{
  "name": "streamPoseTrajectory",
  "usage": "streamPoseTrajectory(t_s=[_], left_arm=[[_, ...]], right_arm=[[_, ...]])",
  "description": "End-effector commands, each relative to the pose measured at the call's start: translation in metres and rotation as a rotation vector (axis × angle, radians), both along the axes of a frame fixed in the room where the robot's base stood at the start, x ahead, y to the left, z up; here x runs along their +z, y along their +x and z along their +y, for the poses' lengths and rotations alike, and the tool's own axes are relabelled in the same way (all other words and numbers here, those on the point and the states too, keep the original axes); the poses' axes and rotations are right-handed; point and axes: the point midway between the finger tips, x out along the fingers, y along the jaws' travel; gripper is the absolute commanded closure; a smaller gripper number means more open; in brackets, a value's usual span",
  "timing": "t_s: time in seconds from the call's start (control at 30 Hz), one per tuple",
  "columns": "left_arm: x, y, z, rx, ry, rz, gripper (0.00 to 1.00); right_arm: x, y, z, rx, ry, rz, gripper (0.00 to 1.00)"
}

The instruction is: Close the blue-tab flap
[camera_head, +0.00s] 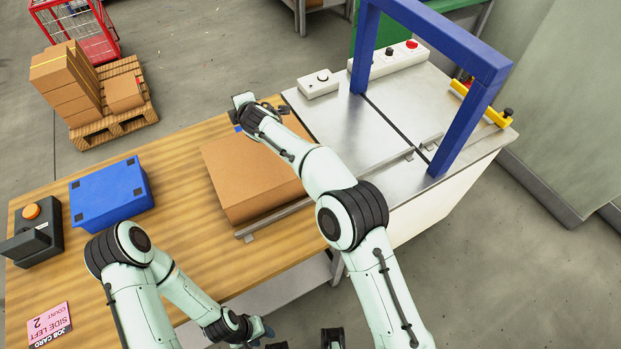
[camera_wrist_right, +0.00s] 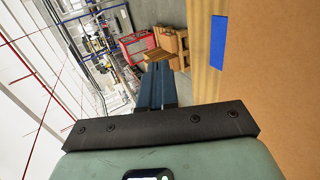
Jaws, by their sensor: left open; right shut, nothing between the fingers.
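A brown carton (camera_head: 250,180) lies on the wooden table, its broad top face towards me. A small blue tab (camera_head: 238,128) shows at its far left edge, beside my right wrist; it also shows in the right wrist view (camera_wrist_right: 219,42), at the edge of the cardboard (camera_wrist_right: 280,95). My right forearm covers the carton's far right part, so how far the flap stands open cannot be told. My right gripper (camera_wrist_right: 157,75) is shut and empty, left of and apart from the tab in the wrist view. My left gripper (camera_head: 270,338) is open, low at the near table edge, partly cut off.
A blue box (camera_head: 110,194), a dark device with an orange button (camera_head: 32,212) and a pink job card (camera_head: 51,323) are on the table's left. A blue gantry (camera_head: 460,125) stands over the metal bench (camera_head: 345,125) at the right. Stacked cartons (camera_head: 70,85) stand on a pallet behind.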

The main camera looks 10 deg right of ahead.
Motion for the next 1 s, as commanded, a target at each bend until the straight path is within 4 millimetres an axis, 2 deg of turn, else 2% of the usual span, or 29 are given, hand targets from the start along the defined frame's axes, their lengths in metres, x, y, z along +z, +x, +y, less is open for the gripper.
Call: streamPoseTrajectory(t_s=[0.03, 0.2, 0.4, 0.63, 1.0], left_arm=[[-0.002, -0.001, 0.0, 0.0, 0.001, 0.002, 0.57], [-0.008, -0.005, 0.0, 0.0, 0.0, 0.006, 0.57], [-0.013, -0.008, 0.0, 0.0, 0.0, 0.009, 0.57], [-0.016, -0.009, 0.0, 0.001, 0.0, 0.01, 0.57], [-0.016, -0.009, 0.0, 0.0, 0.0, 0.01, 0.57]], right_arm=[[-0.011, 0.001, 0.005, 0.001, -0.001, 0.003, 1.0], [-0.038, 0.004, 0.011, 0.0, -0.002, 0.003, 1.0], [-0.059, 0.006, 0.012, 0.0, 0.0, 0.001, 1.0], [-0.069, 0.006, 0.012, 0.001, 0.0, 0.0, 1.0], [-0.071, 0.006, 0.012, 0.0, 0.001, 0.0, 1.0]])
